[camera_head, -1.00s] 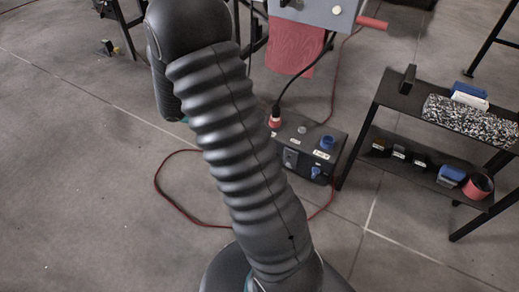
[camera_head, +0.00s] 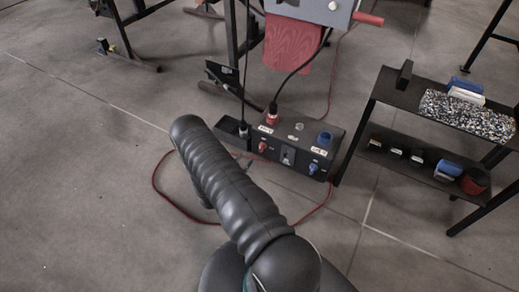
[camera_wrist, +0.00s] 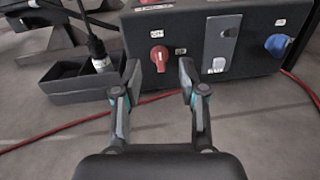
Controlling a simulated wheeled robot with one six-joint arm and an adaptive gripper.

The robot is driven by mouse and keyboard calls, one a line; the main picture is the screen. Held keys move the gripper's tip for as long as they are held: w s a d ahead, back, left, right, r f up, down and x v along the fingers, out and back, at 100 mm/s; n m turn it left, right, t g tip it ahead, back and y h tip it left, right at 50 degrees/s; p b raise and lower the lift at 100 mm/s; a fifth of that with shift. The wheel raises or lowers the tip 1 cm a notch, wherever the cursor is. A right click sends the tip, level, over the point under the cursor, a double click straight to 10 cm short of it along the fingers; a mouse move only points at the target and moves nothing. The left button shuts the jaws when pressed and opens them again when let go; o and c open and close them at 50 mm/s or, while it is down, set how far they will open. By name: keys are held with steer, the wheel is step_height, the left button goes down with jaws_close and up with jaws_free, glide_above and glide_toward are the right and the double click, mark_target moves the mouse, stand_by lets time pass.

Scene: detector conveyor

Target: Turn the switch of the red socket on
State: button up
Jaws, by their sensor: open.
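A dark socket box (camera_head: 287,146) stands on the floor. On its top left is the red socket (camera_head: 272,119) with a black plug and cable in it. Below it on the front face is a red rotary switch (camera_head: 263,146). In the wrist view the red switch (camera_wrist: 159,54) sits just beyond and between my open fingers, which are empty. My gripper (camera_wrist: 159,75) faces the box front, apart from the switch. In the head view my arm hides the gripper. A blue switch (camera_wrist: 277,44) is at the right of the box.
A black tray (camera_wrist: 78,84) with an upright cable connector (camera_head: 242,131) stands left of the box. A red cable (camera_head: 170,206) loops on the floor around it. A black shelf (camera_head: 385,92) with several items stands to the right.

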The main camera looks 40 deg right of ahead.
mark_target(260, 148)
step_height(260, 148, down, 4)
steer(key=s+f+n+t, duration=0.1)
steer(key=n+t, duration=0.1)
steer(key=shift+y, duration=0.3)
steer(key=x, duration=1.3)
steer(key=shift+r, duration=0.25)
steer(key=shift+c, duration=0.3)
jaws_close()
